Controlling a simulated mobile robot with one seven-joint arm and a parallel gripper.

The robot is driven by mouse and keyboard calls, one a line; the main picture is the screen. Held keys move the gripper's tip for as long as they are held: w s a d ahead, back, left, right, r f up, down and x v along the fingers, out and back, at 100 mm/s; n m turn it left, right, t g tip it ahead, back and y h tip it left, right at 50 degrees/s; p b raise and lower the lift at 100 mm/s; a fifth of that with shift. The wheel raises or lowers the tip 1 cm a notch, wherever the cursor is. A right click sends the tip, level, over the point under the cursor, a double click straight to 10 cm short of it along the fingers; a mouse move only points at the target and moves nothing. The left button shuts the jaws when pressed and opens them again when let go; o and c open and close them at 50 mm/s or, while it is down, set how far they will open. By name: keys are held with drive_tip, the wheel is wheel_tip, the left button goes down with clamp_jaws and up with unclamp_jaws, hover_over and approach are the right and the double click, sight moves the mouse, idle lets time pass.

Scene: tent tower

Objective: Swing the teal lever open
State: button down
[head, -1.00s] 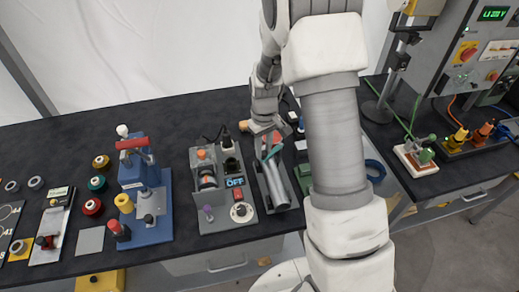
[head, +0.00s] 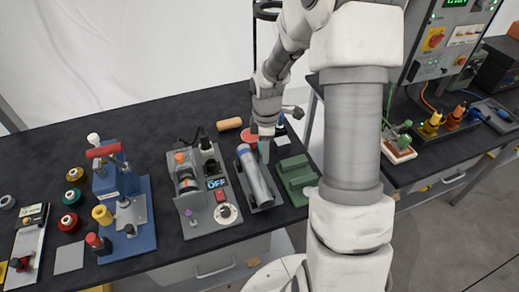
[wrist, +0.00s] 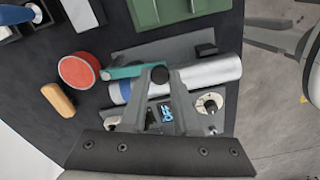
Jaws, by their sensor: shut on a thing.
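The teal lever (wrist: 126,71) shows in the wrist view, beside the blue-banded end of a silver cylinder (wrist: 195,74). My gripper (wrist: 160,78) is shut on the teal lever near its dark round end, and its fingers hide part of the lever. In the head view, the silver cylinder (head: 256,178) lies in a dark grey cradle. My gripper (head: 265,136) is above its far right side, with a small piece of the teal lever (head: 265,151) showing below it.
A grey panel box reading OFF (head: 202,190) stands left of the cradle, and a green block (head: 297,179) stands right of it. A red disc (wrist: 79,70) and a tan wooden piece (wrist: 58,100) lie near the lever. A blue clamp fixture (head: 125,210) stands farther left.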

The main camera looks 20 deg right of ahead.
drive_tip(key=shift+d+n, duration=0.55)
drive_tip(key=shift+n, duration=0.25)
drive_tip(key=c, duration=0.7)
unclamp_jaws()
drive_tip(key=shift+o, duration=0.2)
wheel_tip(320, 180, up, 18)
drive_tip(key=shift+f+p, duration=0.25)
drive_tip(key=shift+p, duration=0.1)
